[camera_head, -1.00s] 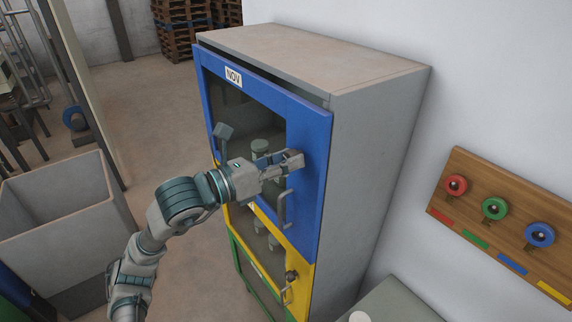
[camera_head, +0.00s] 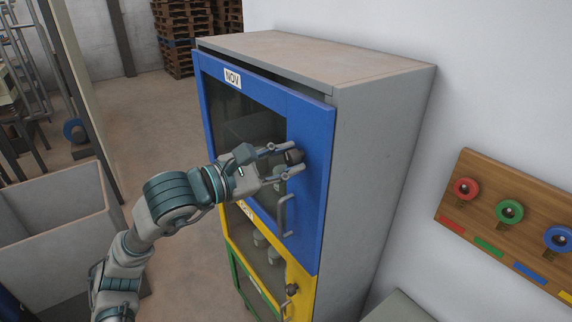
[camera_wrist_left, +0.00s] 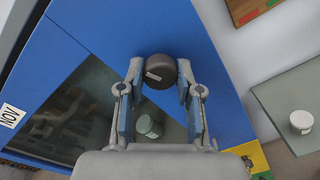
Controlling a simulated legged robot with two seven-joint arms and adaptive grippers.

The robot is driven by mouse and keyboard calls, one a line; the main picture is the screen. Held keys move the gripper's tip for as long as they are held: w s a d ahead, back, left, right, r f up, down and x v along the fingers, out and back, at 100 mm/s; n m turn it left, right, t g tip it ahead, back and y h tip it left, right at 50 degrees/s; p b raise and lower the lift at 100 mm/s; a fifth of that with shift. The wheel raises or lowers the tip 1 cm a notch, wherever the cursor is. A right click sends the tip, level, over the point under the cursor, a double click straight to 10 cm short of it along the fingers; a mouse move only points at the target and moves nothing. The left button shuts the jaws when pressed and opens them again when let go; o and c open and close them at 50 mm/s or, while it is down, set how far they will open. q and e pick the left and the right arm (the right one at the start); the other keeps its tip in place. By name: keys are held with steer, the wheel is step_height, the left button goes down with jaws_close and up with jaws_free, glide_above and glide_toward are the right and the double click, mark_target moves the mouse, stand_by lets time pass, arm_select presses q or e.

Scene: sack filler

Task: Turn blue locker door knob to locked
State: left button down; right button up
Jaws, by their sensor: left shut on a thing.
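The blue locker door (camera_head: 313,185) is the top door of a grey cabinet, with a window and a "NOV" label. A pale mark shows on the knob's face, tilted. My right gripper is not in view.
Below is a yellow door (camera_head: 299,277) with its own dark knob, then a green one. A wooden board (camera_head: 478,190) with red, green and blue round items hangs on the right wall. A grey bin (camera_head: 60,215) stands at left. Jars show behind the glass.

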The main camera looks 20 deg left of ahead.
arm_select(q)
steer(key=shift+f+m, duration=0.25)
steer(key=shift+m, duration=0.25)
steer(key=shift+m+b, duration=0.55)
steer(key=shift+m, duration=1.25)
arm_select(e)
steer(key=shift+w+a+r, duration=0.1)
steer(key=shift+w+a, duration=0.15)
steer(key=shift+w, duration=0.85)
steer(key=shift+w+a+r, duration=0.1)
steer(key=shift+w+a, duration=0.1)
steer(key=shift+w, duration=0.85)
arm_select(q)
steer(key=c, duration=0.8)
jaws_free()
steer(key=shift+w, duration=0.15)
steer(key=shift+r, duration=0.1)
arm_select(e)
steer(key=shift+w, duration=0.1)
arm_select(q)
steer(key=shift+a, duration=0.1)
steer(key=v, duration=1.2)
